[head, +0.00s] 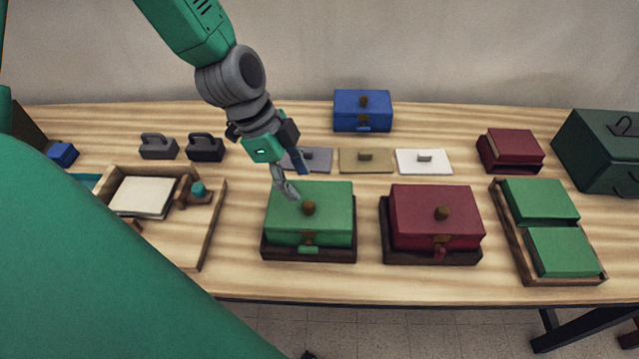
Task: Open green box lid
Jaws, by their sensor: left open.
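The green box (333,227) sits on a dark tray at the front middle of the table, with its lid down. A round brown knob (309,208) stands on the lid, and a clasp with a green tab (308,249) is on its front. My left gripper (296,183) is open and empty, pointing down over the back left part of the lid, behind the knob. I cannot tell whether a fingertip touches the lid. My right gripper does not show.
A red box (436,219) stands close on the right. A tray with two green blocks (541,201) lies farther right. A wooden tray (212,232) is on the left. Flat knobbed plates (366,167) and a blue box (363,116) are behind.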

